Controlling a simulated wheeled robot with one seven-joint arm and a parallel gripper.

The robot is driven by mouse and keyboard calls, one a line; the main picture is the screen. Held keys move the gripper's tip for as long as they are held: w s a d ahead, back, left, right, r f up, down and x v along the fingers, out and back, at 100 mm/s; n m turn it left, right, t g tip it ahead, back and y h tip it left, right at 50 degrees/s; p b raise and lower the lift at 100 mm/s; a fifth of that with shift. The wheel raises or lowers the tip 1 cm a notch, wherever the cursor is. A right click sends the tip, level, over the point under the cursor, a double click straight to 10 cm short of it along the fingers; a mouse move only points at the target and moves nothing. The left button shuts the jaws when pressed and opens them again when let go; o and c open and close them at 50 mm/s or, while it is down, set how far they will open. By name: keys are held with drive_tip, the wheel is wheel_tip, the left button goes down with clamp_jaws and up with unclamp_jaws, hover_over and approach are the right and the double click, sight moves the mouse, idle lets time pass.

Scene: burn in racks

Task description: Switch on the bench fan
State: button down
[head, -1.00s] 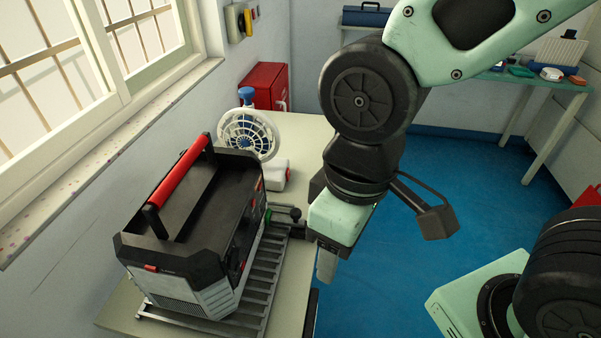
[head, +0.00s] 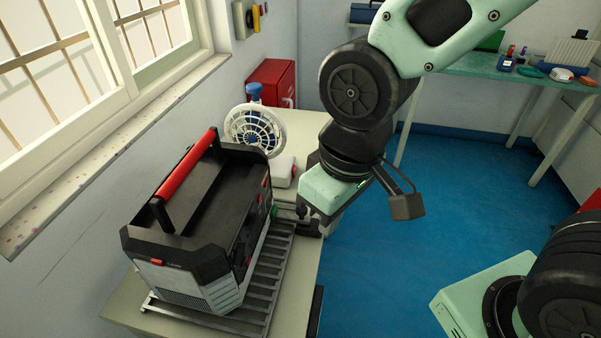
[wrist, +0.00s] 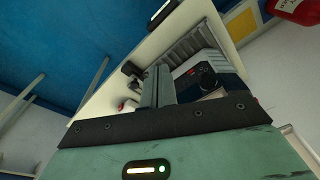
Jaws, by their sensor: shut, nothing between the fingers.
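The bench fan (head: 254,130) has a round white grille with a blue hub and stands at the far end of the bench, partly behind the black power unit. A white box with a red patch (head: 283,171) sits just in front of it; I cannot tell whether it belongs to the fan. My gripper (head: 305,226) is at the bench's right edge, beside the rack and nearer to me than the fan, apart from it. In the wrist view my gripper's fingers (wrist: 158,84) are together and empty. No fan switch can be made out.
The black and grey power unit (head: 198,240) with a red handle stands on a slatted metal rack (head: 266,275) on the bench. A red cabinet (head: 271,84) is behind the fan. A window wall borders the left. Blue floor (head: 400,240) is open at right.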

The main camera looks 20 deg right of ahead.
sight(294, 171)
drive_tip(key=w+d+f+m+t+y+b, duration=0.1)
drive_tip(key=w+d+f+m+t, duration=0.2)
drive_tip(key=w, duration=1)
drive_tip(key=w+d+f+m+t+b, duration=0.1)
drive_tip(key=w+d+f+m+t, duration=0.1)
drive_tip(key=w+d+f+m, duration=0.5)
drive_tip(key=w+d+f, duration=0.3)
drive_tip(key=w, duration=0.3)
drive_tip(key=shift+w+d+f+m+t+y, duration=0.2)
drive_tip(key=shift+w+f+m+t+y, duration=0.1)
drive_tip(key=shift+w+m+t+y, duration=0.1)
drive_tip(key=x, duration=1)
drive_tip(key=shift+a+f+p, duration=0.15)
drive_tip(key=shift+f+p, duration=0.05)
drive_tip(key=shift+p, duration=0.1)
drive_tip(key=shift+w+a+r+p, duration=0.1)
drive_tip(key=shift+w+a+p, duration=0.1)
drive_tip(key=shift+w+a, duration=0.25)
drive_tip(key=shift+w+a+p, duration=0.15)
drive_tip(key=shift+w+a, duration=0.05)
drive_tip(key=shift+a, duration=0.45)
drive_tip(key=shift+w+a, duration=0.3)
drive_tip(key=shift+a, duration=0.15)
drive_tip(key=shift+f, duration=0.25)
